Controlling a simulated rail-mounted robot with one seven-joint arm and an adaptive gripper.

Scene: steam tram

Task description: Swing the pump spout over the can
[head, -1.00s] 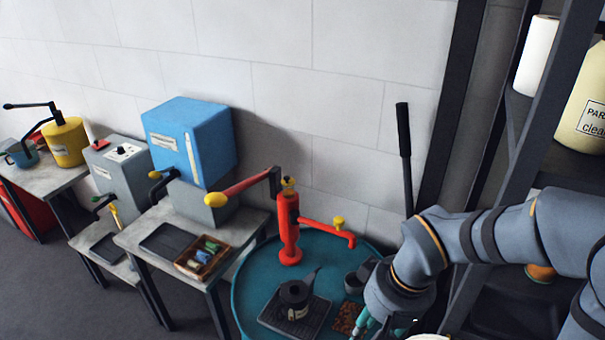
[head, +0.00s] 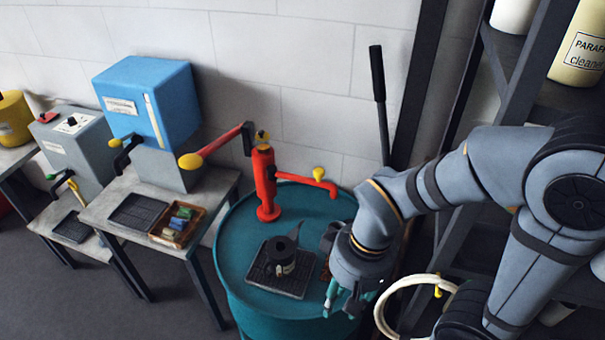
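The red pump (head: 264,185) stands upright on the teal drum (head: 262,315). Its red spout (head: 303,181) points right and carries a yellow knob (head: 319,173). The dark can (head: 282,257) with a pale label sits on a black grid tray (head: 295,287) on the drum top, below the pump and left of the spout's end. My gripper (head: 342,303) hangs at the drum's right front edge, right of the can and below the spout, apart from both. Its teal fingers point down; their opening is unclear.
A blue box machine (head: 148,95) and a small table with a wooden tray (head: 177,224) stand left of the drum. A tall black lever (head: 378,75) rises behind the drum. A dark shelf (head: 495,75) and a pale hose loop (head: 385,305) are at the right.

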